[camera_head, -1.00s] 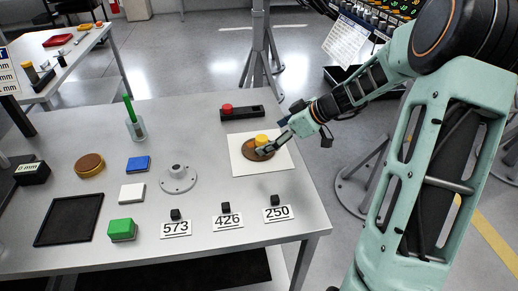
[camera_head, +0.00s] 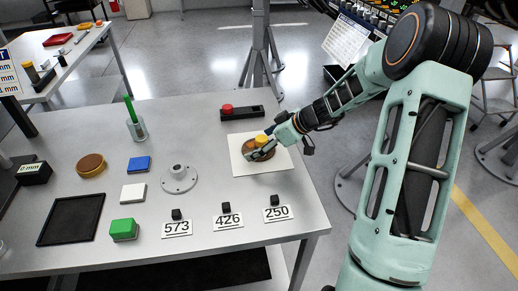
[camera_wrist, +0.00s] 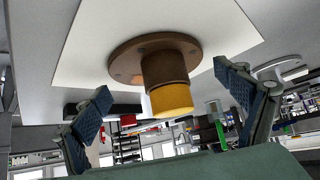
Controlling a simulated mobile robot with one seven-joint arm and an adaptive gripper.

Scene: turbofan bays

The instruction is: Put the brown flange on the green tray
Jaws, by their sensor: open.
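The brown flange (camera_head: 252,154) lies on a white sheet (camera_head: 274,163) at the right of the table. It is a round disc with bolt holes and a neck topped in yellow. In the wrist view the flange (camera_wrist: 163,68) sits in the middle, its neck pointing toward me. My gripper (camera_head: 262,147) is at the flange and hides part of it. In the wrist view its two blue fingers are spread wide on either side of the neck, apart from it. A green, square, block-like item (camera_head: 123,229) stands at the front left; I cannot tell if it is the tray.
A grey flange (camera_head: 179,179), white block (camera_head: 132,192), blue block (camera_head: 138,163) and brown round piece (camera_head: 91,166) stand left of the sheet. A dark bar with a red knob (camera_head: 242,112) lies behind it. Number cards (camera_head: 226,222) line the front edge.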

